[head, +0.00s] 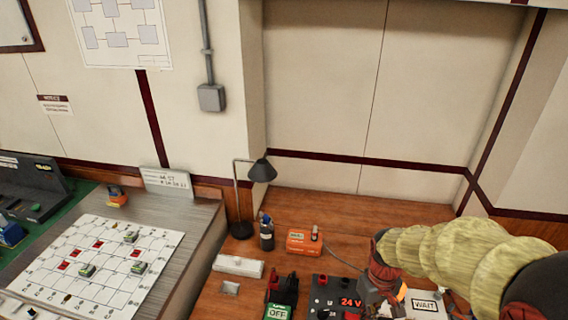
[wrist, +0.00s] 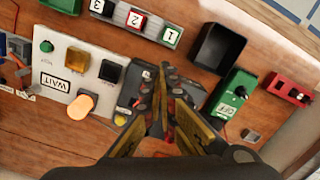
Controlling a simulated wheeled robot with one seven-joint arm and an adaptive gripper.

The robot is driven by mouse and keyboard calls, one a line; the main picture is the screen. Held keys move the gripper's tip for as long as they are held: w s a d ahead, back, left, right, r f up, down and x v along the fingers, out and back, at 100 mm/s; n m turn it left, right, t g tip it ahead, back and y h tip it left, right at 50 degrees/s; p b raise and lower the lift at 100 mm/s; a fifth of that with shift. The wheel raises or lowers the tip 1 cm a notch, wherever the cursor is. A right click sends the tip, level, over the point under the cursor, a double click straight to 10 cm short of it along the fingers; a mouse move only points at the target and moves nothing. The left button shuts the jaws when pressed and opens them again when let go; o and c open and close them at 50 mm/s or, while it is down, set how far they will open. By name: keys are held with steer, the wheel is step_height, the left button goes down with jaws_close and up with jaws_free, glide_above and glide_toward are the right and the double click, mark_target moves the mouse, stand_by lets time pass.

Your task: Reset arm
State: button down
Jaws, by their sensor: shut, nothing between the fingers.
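My gripper (wrist: 165,85) is shut and empty in the wrist view, its fingers pointing down at the wooden desk. My arm, with a ribbed yellow sleeve, enters the head view from the lower right, and my gripper (head: 383,290) is low over the desk there. Under and beside the fingers in the wrist view is a dark unit with a yellow button, partly hidden by them. Left of the fingers is a white panel (wrist: 85,75) marked WAIT, with a glowing orange button (wrist: 80,105), an amber square button and a black one. I cannot tell whether the fingers touch anything.
A green switch box (wrist: 236,95) marked OFF, a black open box (wrist: 217,47) and a red unit (wrist: 288,90) lie right of the fingers. Numbered blocks (wrist: 136,19) lie above. A lamp (head: 262,171), a bottle (head: 266,236) and an orange box (head: 300,243) stand farther back on the desk.

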steer(key=s+a+r+m+t, duration=0.1)
steer(key=s+r+t, duration=0.2)
steer(key=r, duration=0.7)
steer(key=s+a+r+m+t, duration=0.1)
steer(key=s+a+r+t, duration=0.1)
steer(key=s+r, duration=0.6)
step_height(320, 180, up, 4)
steer(key=shift+f+m+t, duration=0.2)
steer(key=shift+m+t, duration=0.2)
steer(key=shift+t, duration=0.3)
steer(key=shift+a, duration=0.1)
